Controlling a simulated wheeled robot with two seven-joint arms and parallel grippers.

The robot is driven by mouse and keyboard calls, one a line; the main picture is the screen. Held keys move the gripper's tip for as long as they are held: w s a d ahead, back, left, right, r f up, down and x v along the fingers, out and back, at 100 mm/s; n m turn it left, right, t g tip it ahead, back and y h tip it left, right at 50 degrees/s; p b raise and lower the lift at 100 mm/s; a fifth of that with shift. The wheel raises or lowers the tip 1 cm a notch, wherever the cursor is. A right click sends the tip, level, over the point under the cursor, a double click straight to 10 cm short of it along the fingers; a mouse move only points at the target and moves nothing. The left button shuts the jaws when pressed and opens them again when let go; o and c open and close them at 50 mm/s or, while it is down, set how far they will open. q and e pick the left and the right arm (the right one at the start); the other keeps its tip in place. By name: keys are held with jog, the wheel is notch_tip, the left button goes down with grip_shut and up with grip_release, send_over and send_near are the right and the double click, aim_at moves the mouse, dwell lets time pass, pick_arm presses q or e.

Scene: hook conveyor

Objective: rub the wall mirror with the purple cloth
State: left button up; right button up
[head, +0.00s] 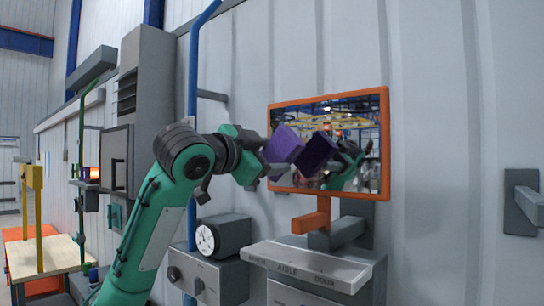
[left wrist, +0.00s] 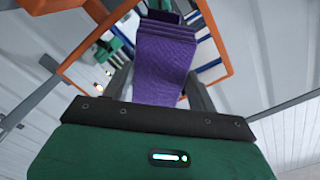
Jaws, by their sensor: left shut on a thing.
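The wall mirror (head: 350,108) has an orange frame and hangs on the grey wall right of centre in the head view. In the left wrist view its orange frame (left wrist: 216,40) shows around the cloth. The purple cloth (head: 284,145) is a folded block, tilted in front of the mirror's left part. It fills the middle of the left wrist view (left wrist: 165,68). My left gripper (head: 272,167) is shut on the cloth. The cloth's dark reflection shows just right of it; I cannot tell whether cloth and glass touch. My right gripper is not in view.
Below the mirror are an orange and grey bracket (head: 335,233) and a sign reading "AISLE" (head: 308,266). A grey box with a round gauge (head: 206,239) stands left of them. A blue pipe (head: 192,70) runs up the wall. A grey bracket (head: 524,205) juts out at far right.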

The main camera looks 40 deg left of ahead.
pick_arm(q)
jog(key=shift+s+a, duration=0.15)
jog(key=shift+s, duration=1.45)
jog(key=shift+w, duration=0.2)
jog(key=shift+s, duration=0.1)
